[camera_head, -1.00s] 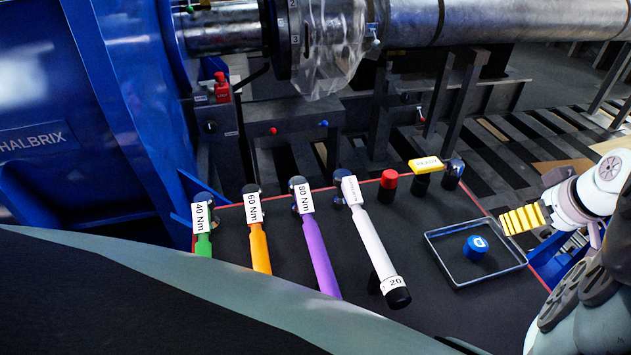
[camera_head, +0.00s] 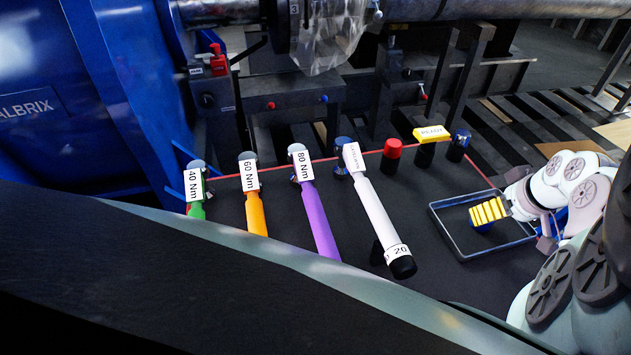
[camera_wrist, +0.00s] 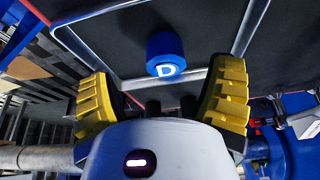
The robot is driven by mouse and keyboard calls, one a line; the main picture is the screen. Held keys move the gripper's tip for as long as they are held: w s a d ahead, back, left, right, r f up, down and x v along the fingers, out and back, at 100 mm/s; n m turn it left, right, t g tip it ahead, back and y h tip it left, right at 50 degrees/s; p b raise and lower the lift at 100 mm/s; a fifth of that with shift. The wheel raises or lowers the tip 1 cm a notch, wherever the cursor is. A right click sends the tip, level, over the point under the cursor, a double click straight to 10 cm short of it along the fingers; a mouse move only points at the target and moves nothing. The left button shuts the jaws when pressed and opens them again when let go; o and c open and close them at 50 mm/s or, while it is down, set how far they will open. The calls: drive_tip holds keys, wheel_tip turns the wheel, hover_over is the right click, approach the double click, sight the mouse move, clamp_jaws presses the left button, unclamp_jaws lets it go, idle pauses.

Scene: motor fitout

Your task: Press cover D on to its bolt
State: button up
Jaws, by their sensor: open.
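Cover D is a blue round cap with a white D label. It stands in a shallow metal-rimmed tray (camera_head: 462,250), and the wrist view shows the cover (camera_wrist: 165,50) ahead of and between my fingers. In the head view only a little of the blue cover (camera_head: 482,228) shows below my gripper. My gripper (camera_head: 487,213) has yellow ribbed fingers. In the wrist view my gripper (camera_wrist: 163,95) is open and empty, its fingers wide apart, with the cover beyond the tips. I cannot make out the bolt for cover D.
Torque wrenches with green, orange (camera_head: 256,212), purple (camera_head: 318,220) and white (camera_head: 375,205) handles lie left of the tray. A red cap (camera_head: 392,148), a yellow READY block (camera_head: 432,133) and a blue-topped post (camera_head: 460,140) stand along the back edge. The blue HALBRIX housing (camera_head: 70,90) fills the left.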

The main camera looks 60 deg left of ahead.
drive_tip(key=x, duration=0.3)
drive_tip(key=shift+s+a+f, duration=0.15)
drive_tip(key=shift+s+f, duration=0.05)
drive_tip(key=shift+s, duration=0.2)
drive_tip(key=shift+w+a+f, duration=0.1)
drive_tip(key=shift+w+f, duration=0.05)
drive_tip(key=shift+f, duration=0.2)
drive_tip(key=shift+c, duration=0.4)
drive_tip(key=c, duration=0.9)
